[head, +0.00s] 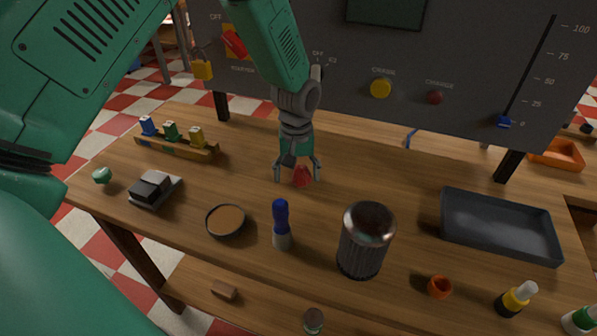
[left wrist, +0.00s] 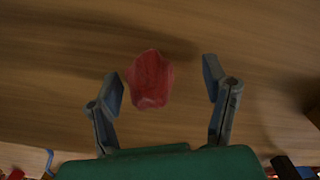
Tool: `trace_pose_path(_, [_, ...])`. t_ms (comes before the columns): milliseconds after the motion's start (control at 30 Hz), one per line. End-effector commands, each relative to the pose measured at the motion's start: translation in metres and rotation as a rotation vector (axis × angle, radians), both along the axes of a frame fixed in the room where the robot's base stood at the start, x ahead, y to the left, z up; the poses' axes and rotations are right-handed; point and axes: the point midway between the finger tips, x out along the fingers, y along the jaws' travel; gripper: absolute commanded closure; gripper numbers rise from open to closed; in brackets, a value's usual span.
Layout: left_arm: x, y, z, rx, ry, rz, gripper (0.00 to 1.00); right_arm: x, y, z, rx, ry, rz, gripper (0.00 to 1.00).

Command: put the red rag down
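The red rag (head: 301,176) is a small crumpled lump on the wooden table, near its middle. My left gripper (head: 297,177) is above it, pointing down, with its fingers spread. In the left wrist view the rag (left wrist: 150,80) lies between and a little beyond the open fingertips of the left gripper (left wrist: 163,82), with a gap on both sides. Neither finger appears to touch it. My right gripper is not in view.
A dark tray (head: 452,237) sits at the right. A grey panel (head: 455,50) rises behind. Wood around the rag is clear.

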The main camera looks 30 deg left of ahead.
Motion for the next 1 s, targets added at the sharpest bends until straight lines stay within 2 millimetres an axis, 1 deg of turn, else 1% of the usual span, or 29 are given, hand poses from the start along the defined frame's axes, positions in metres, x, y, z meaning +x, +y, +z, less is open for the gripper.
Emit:
trace_pose_path(167, [0.0, -0.003, 0.003, 0.005, -0.005, -0.002, 0.32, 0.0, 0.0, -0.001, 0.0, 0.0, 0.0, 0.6])
trace_pose_path(267, [0.0, -0.005, 0.001, 0.007, -0.006, -0.002, 0.32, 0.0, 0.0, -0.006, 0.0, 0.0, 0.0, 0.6])
trace_pose_path(333, [0.0, -0.006, -0.002, 0.008, -0.006, -0.002, 0.32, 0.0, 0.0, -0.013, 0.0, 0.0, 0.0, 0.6])
trace_pose_path(433, [0.002, -0.005, 0.023, 0.008, -0.01, -0.002, 0.32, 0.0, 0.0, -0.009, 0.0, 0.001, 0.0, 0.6])
trace_pose_path(700, [0.004, -0.002, 0.089, 0.003, -0.011, 0.0, 0.32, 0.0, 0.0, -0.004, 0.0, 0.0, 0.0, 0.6])
trace_pose_path(800, [0.005, -0.001, 0.108, 0.003, -0.01, -0.001, 0.32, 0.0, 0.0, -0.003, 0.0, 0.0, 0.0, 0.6])
trace_pose_path(900, [0.005, -0.002, 0.123, 0.004, -0.008, -0.002, 0.32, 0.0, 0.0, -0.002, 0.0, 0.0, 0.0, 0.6])
trace_pose_path(1000, [0.005, -0.003, 0.133, 0.005, -0.007, -0.002, 0.32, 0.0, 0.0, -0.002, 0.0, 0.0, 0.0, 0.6])
